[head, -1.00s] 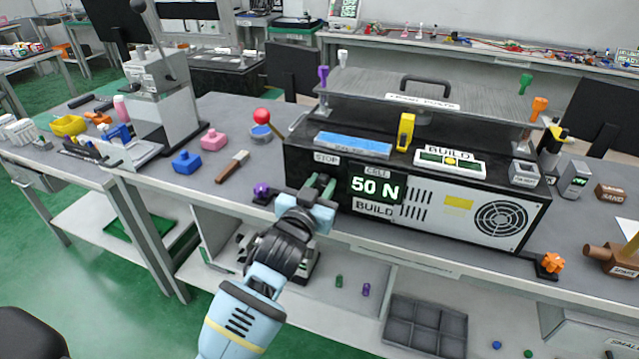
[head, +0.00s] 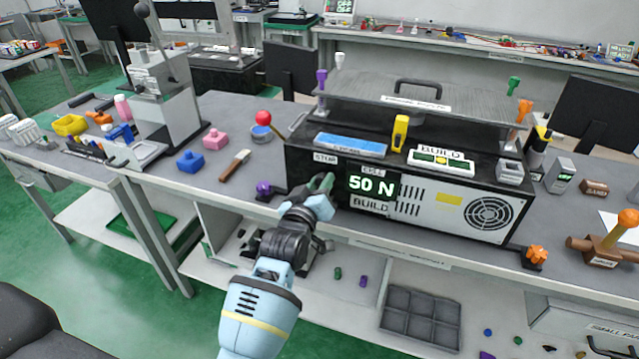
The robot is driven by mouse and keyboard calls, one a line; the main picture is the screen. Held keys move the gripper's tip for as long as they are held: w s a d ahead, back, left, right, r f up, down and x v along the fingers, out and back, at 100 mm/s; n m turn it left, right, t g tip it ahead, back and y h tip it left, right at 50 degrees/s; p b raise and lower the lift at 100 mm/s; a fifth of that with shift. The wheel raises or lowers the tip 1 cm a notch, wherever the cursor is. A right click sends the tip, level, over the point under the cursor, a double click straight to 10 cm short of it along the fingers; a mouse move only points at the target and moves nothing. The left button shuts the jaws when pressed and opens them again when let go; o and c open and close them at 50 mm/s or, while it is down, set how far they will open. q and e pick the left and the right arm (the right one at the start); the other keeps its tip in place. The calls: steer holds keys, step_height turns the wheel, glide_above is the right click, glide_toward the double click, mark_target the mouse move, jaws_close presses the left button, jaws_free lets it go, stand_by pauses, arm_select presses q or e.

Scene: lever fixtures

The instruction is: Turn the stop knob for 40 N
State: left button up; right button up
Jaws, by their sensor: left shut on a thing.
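The black machine (head: 300,177) stands on the bench with a STOP label (head: 325,157) at its front left. Its display (head: 371,184) reads 50 N, with the word BUILD below. My left gripper (head: 322,190) is at the machine's front, just under the STOP label and left of the display. It is shut on the stop knob (head: 327,182), of which only a dark green part shows; the gripper hides the rest. My right gripper is not in view.
A purple knob (head: 264,188) is left of the gripper, and an orange knob (head: 536,254) is at the machine's right end. A brown-handled brush (head: 235,164), a pink block (head: 215,139) and a blue block (head: 190,162) lie to the left. A grey tray (head: 420,314) is on the lower shelf.

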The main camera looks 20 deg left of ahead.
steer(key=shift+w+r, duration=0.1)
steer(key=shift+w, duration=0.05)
arm_select(q)
steer(key=o, duration=1)
steer(key=shift+s, duration=0.1)
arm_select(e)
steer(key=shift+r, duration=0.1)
